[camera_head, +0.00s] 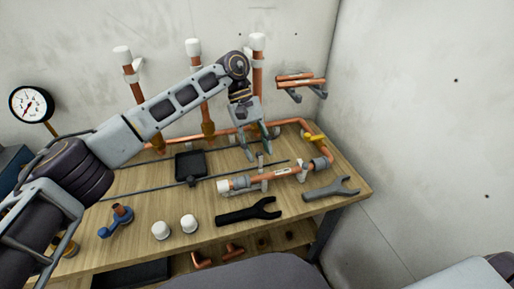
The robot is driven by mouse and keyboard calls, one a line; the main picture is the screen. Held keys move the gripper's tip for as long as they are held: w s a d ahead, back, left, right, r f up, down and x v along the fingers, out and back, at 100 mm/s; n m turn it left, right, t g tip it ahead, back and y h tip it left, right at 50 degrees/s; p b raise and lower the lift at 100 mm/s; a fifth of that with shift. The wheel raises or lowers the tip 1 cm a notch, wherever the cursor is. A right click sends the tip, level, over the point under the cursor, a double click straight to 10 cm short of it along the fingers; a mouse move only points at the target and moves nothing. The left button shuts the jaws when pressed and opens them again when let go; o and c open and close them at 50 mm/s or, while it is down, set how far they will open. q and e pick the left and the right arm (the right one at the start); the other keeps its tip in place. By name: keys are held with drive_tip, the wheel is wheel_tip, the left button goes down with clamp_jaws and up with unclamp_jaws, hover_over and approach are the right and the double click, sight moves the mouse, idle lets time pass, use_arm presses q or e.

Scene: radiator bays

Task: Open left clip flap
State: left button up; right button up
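A copper pipe (283,174) with grey end fittings lies across the right part of the wooden bench, held in two pale clips. The left clip (263,186) is near the pipe's white-capped left end; a small upright grey piece (261,160) shows just above it, perhaps its flap. The right clip (301,174) is farther along the pipe. My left gripper (261,155) points down above and behind the left clip. Its fingers are apart with nothing seen between them; whether a fingertip touches the clip cannot be told. My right gripper is not in view.
A black wrench (249,211) and grey wrench (332,189) lie in front of the pipe. Two white caps (175,227), a blue tool (117,222) and a black tray (191,166) are on the bench (144,203). Vertical copper pipes (258,70) stand behind my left arm.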

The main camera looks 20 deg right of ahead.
use_arm(q)
wheel_tip(320, 180, up, 10)
idle(0.6)
drive_tip(key=shift+f, duration=0.15)
idle(0.3)
